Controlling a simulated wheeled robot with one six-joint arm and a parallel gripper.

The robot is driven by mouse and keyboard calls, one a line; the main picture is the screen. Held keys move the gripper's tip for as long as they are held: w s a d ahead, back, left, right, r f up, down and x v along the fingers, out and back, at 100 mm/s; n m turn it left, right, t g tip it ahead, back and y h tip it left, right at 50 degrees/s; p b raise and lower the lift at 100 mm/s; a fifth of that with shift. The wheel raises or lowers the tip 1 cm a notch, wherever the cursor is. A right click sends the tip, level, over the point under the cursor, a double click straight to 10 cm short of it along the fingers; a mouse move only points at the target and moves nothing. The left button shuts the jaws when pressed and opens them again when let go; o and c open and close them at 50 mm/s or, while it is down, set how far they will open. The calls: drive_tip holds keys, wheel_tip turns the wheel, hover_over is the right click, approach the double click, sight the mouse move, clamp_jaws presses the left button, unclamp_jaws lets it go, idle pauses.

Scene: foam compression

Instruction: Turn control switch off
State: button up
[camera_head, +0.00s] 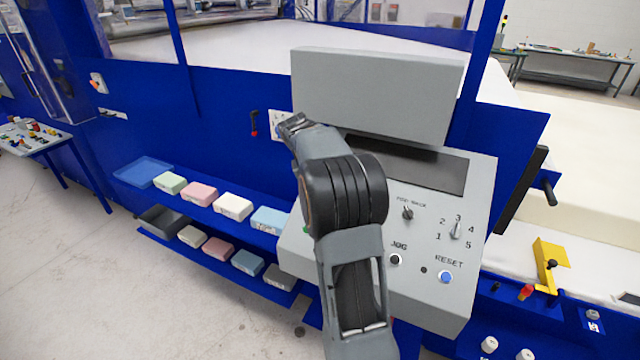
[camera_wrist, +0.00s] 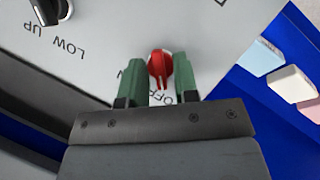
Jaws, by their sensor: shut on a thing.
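In the wrist view the red control switch (camera_wrist: 159,63) stands on the light grey panel (camera_wrist: 110,20). My gripper (camera_wrist: 158,84) has one green finger on each side of the switch and is shut on it. The letters of an "OFF" label show beside the fingers, partly covered. In the head view my arm covers the left part of the grey control panel (camera_head: 440,295), and the red switch and my fingertips are hidden behind it.
A black knob (camera_wrist: 50,8) sits near "LOW" and "UP" lettering in the wrist view. The head view shows a selector (camera_head: 456,231) numbered 1 to 5, a blue reset button (camera_head: 446,278) and a dark screen (camera_head: 415,168). Foam blocks (camera_head: 233,206) lie on shelves to the left.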

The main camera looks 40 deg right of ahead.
drive_tip(key=shift+f, duration=0.1)
idle(0.4)
drive_tip(key=o, duration=0.6)
drive_tip(key=shift+s, duration=0.1)
drive_tip(key=v, duration=1.4)
drive_tip(key=shift+f, duration=0.1)
